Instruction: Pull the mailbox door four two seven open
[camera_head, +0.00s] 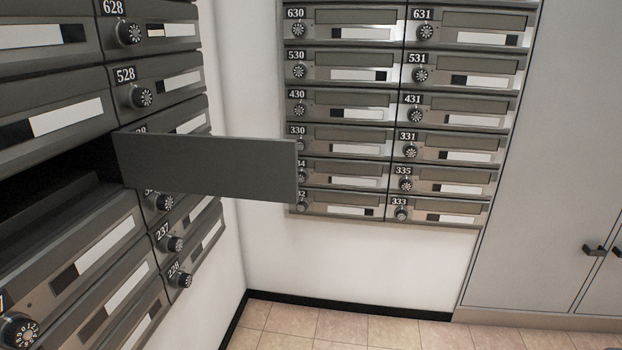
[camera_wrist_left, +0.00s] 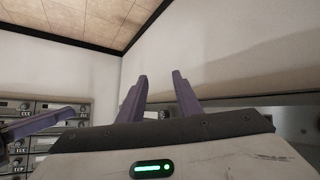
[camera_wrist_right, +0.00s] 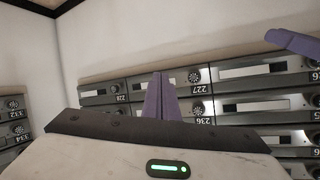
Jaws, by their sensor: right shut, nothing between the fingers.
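In the head view a dark grey mailbox door (camera_head: 210,168) stands swung open from the left bank, jutting out to the right across the view. Behind its hinge side, an open compartment (camera_head: 60,178) shows a black inside. The door's number is hidden; it lies in the row below 528, next to a box whose label is mostly covered. Neither gripper is in the head view. In the left wrist view my left gripper (camera_wrist_left: 160,85) has its two purple fingers apart, with nothing seen between them. In the right wrist view my right gripper (camera_wrist_right: 161,98) has its fingers together, empty.
Closed mailboxes fill the left bank (camera_head: 60,60) around the opening. A second bank (camera_head: 400,110) hangs on the far wall, partly behind the open door. A grey cabinet (camera_head: 545,180) stands at right. The tiled floor (camera_head: 380,328) is clear.

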